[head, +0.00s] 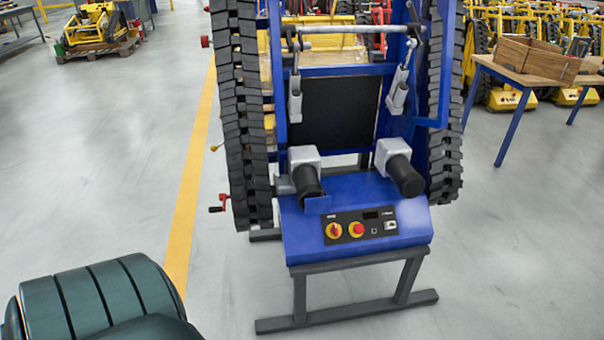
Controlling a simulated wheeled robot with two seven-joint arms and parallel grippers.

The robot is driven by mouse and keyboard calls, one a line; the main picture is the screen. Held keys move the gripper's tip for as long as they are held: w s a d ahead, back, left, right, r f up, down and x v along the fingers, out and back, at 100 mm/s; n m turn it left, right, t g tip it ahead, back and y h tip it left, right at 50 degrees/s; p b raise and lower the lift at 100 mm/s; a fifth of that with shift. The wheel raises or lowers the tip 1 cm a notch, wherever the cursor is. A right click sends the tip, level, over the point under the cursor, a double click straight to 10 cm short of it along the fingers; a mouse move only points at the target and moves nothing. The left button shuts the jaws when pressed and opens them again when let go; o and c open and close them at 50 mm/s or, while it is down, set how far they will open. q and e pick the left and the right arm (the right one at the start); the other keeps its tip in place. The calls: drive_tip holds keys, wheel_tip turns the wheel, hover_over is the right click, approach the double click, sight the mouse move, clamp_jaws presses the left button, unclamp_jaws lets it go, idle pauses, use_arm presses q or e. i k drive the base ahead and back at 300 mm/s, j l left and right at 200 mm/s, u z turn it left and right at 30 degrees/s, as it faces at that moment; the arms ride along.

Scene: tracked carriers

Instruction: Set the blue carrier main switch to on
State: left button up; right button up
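The blue carrier (345,185) stands upright on a dark grey stand in the middle of the head view, with black tracks on both sides. Its black control panel (361,226) is on the sloped blue front. A red and yellow rotary switch (334,231) is at the panel's left. A red round button on yellow (356,229) is beside it, and a small white switch or socket (390,225) is at the right. The switch position is too small to tell. Neither gripper is in view; a dark green rounded part, seemingly mine, shows at lower left.
A table (530,78) with a wooden box (527,58) stands at right. Yellow carriers (512,98) stand behind it. A yellow floor line (190,190) runs left of the blue carrier. A red crank handle (219,204) sticks out at its left side. The floor in front is clear.

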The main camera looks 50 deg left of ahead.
sight(334, 229)
drive_tip(key=i+l+u, duration=0.2)
drive_tip(key=u, duration=0.15)
drive_tip(key=i+l+u, duration=0.2)
drive_tip(key=l+u, duration=0.15)
drive_tip(key=l, duration=0.15)
drive_tip(key=i+l+u, duration=0.1)
drive_tip(key=l+u, duration=0.25)
drive_tip(key=i+l+u, duration=0.1)
drive_tip(key=l+u, duration=0.25)
drive_tip(key=l, duration=0.1)
